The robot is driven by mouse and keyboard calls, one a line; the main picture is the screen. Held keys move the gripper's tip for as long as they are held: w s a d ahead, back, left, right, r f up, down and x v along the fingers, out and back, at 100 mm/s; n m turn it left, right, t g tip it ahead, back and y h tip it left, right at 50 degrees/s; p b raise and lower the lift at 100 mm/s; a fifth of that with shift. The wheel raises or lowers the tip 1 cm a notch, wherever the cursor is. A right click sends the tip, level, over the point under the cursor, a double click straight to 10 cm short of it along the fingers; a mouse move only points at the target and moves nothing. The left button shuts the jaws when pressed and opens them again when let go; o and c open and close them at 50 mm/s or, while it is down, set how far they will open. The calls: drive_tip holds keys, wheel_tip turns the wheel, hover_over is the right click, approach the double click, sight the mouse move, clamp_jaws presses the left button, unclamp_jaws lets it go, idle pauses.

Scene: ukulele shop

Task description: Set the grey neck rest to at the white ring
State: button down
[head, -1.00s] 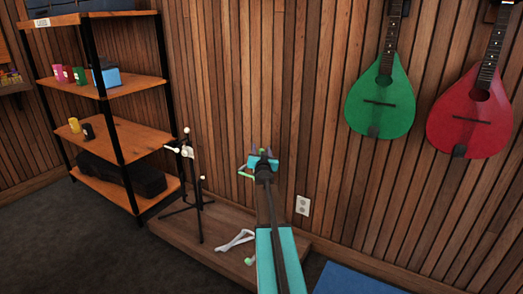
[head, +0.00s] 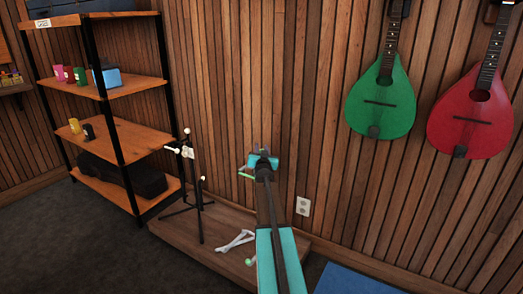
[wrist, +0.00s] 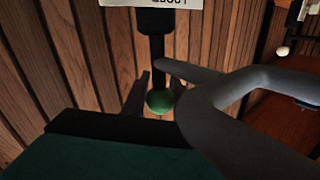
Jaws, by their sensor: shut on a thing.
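My gripper (head: 263,150) is in front of the plank wall, with its jaws close together. The grip contact is hidden. A green ball (wrist: 160,102) sits beyond it, below a black post (wrist: 155,45). A black stand (head: 197,195) with white-tipped pegs and a pale plate (head: 187,151) stands left of my gripper. I cannot make out a white ring on it.
A pale forked piece (head: 237,241) lies on the low wooden platform (head: 185,230). Another green ball (head: 250,262) shows beside my arm. A shelf rack (head: 125,140) stands left. Green (head: 380,105) and red (head: 470,115) instruments hang right. Space between gripper and black stand looks clear.

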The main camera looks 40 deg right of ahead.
wheel_tip(320, 180, up, 18)
drive_tip(key=p, duration=1.4)
drive_tip(key=shift+w+a+r, duration=0.1)
drive_tip(key=c, duration=1.4)
unclamp_jaws()
drive_tip(key=shift+c, duration=0.2)
drive_tip(key=v, duration=1.3)
drive_tip(key=shift+s+a, duration=0.25)
drive_tip(key=shift+s, duration=0.05)
